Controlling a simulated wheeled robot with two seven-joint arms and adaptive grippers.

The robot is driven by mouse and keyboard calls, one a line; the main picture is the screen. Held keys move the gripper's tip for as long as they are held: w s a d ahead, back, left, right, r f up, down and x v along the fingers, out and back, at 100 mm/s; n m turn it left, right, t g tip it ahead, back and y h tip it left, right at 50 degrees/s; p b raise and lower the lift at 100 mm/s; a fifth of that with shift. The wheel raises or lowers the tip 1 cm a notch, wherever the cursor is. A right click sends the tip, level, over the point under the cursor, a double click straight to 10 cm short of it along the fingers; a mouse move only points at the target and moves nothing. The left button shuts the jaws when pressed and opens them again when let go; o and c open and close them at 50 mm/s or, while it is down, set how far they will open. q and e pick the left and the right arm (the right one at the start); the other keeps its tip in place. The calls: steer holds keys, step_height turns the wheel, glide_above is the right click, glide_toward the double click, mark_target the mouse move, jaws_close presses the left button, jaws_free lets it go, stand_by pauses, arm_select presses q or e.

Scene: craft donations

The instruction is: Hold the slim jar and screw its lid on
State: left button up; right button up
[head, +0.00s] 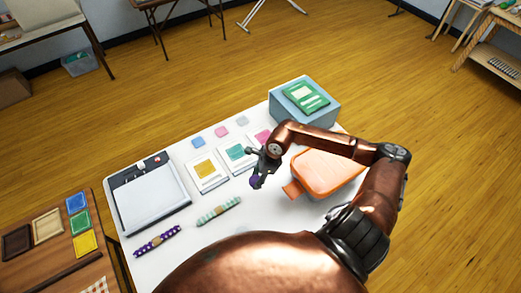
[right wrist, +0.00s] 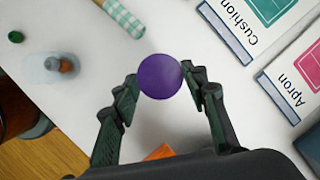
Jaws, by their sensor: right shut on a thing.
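A round purple lid (right wrist: 160,76) is between the fingertips of my right gripper (right wrist: 158,88), which is shut on it. In the head view the purple lid (head: 256,182) hangs below my right gripper (head: 258,172), over the white table. A small pale, cloudy jar-like thing (right wrist: 52,62) with an orange-brown spot on it is at the left of the right wrist view, apart from the lid. It may be the slim jar, but I cannot tell for sure. It is not visible in the head view, where my copper body covers the near table. My left gripper is not in view.
On the white table (head: 128,216) lie a mint checked roll (head: 219,211), a purple dotted roll (head: 157,241), several cards and a grey board (head: 152,200). An orange case (head: 330,174) and a blue box (head: 319,108) stand right. A green round piece (right wrist: 16,37) is near the pale jar.

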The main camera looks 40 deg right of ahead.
steer(key=a+r+n+g+h, duration=0.1)
steer(key=a+r+n, duration=0.5)
steer(key=n, duration=0.6)
steer(key=a+r+n+g+h, duration=0.1)
steer(key=a+r+n+g, duration=0.3)
steer(key=r+n, duration=0.5)
steer(key=shift+a+r+n+h, duration=0.4)
steer(key=shift+a+n, duration=0.85)
steer(key=shift+n, duration=0.85)
steer(key=shift+s, duration=0.1)
